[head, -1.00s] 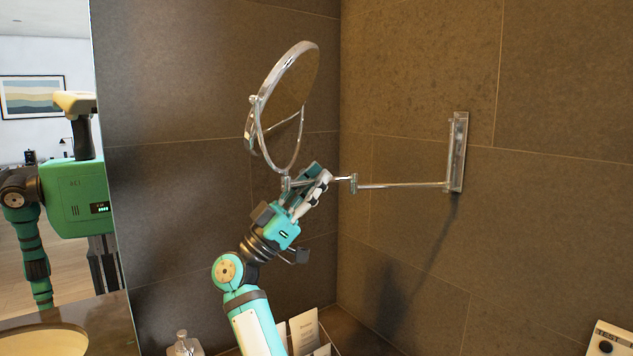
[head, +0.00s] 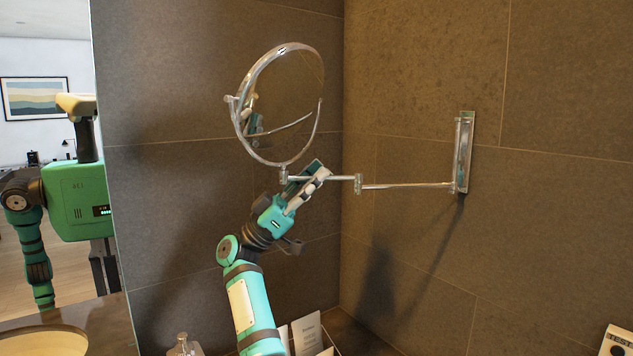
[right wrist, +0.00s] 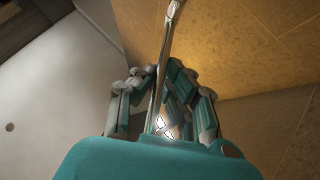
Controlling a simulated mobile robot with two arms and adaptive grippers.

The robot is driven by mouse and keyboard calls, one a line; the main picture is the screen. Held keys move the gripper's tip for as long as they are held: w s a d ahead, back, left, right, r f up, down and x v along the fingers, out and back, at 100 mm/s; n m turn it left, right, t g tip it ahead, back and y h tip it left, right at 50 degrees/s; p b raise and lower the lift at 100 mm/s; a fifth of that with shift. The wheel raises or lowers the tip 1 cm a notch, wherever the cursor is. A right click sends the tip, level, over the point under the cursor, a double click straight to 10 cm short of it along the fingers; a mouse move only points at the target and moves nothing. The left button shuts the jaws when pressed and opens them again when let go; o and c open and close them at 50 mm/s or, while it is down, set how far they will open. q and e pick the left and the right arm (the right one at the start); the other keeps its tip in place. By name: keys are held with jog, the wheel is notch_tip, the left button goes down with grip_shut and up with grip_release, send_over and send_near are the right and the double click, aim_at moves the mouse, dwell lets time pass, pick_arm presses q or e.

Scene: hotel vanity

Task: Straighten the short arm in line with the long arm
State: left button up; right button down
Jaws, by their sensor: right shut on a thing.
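The round magnifying mirror (head: 285,95) stands on a chrome two-part arm fixed to the wall plate (head: 466,150). The long arm (head: 405,186) runs from the wall plate left to a middle joint (head: 358,184). The short arm (head: 340,178) runs from that joint left to the post under the mirror and looks nearly in line with the long arm. My right gripper (head: 318,172) is shut on the short arm. The right wrist view shows the chrome rod (right wrist: 166,60) between the fingers (right wrist: 160,98). My left gripper is not in view.
The tiled wall corner stands close behind the mirror. A large wall mirror (head: 50,200) at the left shows my reflection. Below are a soap dispenser (head: 184,345), a holder with cards (head: 308,333) and a white device (head: 616,342) at the lower right.

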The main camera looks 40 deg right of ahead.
jog(key=shift+f, duration=0.1)
jog(key=shift+s, duration=0.1)
jog(key=c, duration=1.8)
grip_release()
jog(key=o, duration=0.4)
jog(key=v, duration=1.2)
